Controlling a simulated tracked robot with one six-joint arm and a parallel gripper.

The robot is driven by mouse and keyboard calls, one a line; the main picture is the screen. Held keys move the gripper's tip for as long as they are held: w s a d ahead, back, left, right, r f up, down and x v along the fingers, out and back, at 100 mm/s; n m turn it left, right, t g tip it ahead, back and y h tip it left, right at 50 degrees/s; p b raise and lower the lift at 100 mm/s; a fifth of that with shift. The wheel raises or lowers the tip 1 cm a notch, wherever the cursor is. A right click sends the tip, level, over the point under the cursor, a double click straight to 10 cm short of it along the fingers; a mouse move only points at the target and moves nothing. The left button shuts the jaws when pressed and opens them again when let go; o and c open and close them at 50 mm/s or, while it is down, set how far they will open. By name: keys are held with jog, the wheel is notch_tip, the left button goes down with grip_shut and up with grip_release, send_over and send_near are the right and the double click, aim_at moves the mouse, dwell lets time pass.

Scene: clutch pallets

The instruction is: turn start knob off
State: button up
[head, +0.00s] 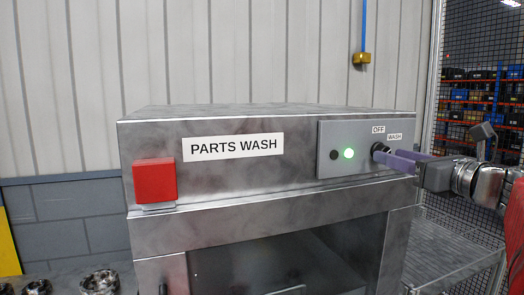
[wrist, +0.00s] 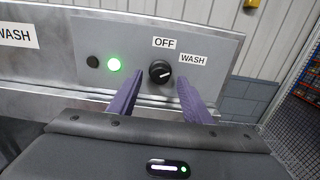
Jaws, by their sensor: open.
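The start knob (wrist: 160,71) is a black round knob on the grey control panel (wrist: 205,45) of the parts washer. Its white pointer line is angled toward the WASH label (wrist: 193,59); the OFF label (wrist: 164,42) is above it. A green lamp (wrist: 114,64) is lit beside a dark one (wrist: 92,62). My gripper (wrist: 160,88) is open, its purple fingers on either side of the knob in the wrist view. Whether they touch it cannot be told. In the head view my gripper (head: 386,157) reaches in from the right and partly hides the knob (head: 378,148).
The washer housing (head: 250,185) has a PARTS WASH label (head: 233,146) and a red box (head: 155,180) at its left. A yellow fitting (head: 361,58) hangs on the wall behind. Mesh fencing (head: 470,40) and shelves of bins are at the right.

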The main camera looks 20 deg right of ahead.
jog(key=shift+w, duration=1.15)
jog(key=shift+c, duration=0.3)
jog(key=c, duration=0.8)
jog(key=shift+c, duration=0.2)
jog(key=shift+n, duration=0.3)
jog(key=n, duration=1.1)
jog(key=shift+n, duration=0.3)
